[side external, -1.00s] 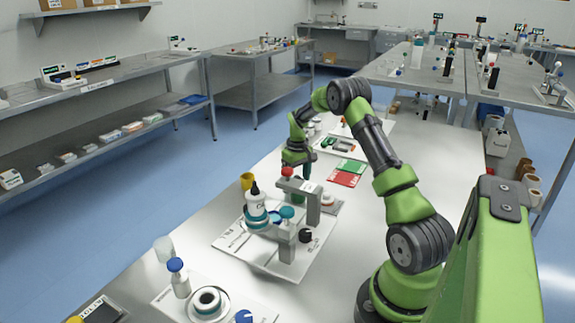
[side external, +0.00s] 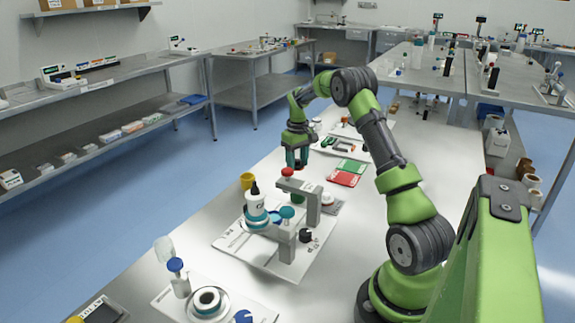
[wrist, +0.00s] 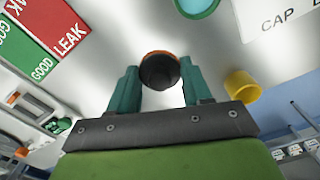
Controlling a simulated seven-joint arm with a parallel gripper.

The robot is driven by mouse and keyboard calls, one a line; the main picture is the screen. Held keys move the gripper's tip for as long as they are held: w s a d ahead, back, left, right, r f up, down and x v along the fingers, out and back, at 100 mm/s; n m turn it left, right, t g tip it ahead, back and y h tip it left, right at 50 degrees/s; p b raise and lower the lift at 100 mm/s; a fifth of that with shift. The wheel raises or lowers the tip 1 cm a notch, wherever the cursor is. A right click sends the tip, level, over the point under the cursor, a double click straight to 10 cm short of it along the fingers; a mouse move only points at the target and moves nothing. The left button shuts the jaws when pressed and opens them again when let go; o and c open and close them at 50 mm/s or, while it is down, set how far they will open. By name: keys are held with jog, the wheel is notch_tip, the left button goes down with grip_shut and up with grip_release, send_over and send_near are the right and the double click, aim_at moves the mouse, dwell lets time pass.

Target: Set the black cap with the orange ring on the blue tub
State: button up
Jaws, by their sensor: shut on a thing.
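My gripper (side external: 297,164) is raised above the far part of the bench, pointing down. In the wrist view its teal fingers are closed around the black cap with the orange ring (wrist: 159,73); the orange ring shows along the cap's upper edge.
Green and red cards (side external: 346,178) lie beyond.

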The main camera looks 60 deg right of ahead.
jog(key=w+a+r+n, duration=0.2)
jog(key=w+a+r, duration=0.1)
jog(key=a+r, duration=0.55)
jog(key=s+a+f+n, duration=0.1)
jog(key=s+a+n, duration=0.1)
jog(key=s+a, duration=0.2)
jog(key=s+a+f+n, duration=0.1)
jog(key=s+a, duration=0.3)
jog(key=a, duration=0.7)
jog(key=shift+s+a+f+n, duration=0.2)
jog(key=shift+f+n, duration=0.2)
jog(key=shift+f, duration=0.35)
jog(key=shift+w+f, duration=0.1)
jog(key=shift+f, duration=2.3)
jog(key=shift+f, duration=0.45)
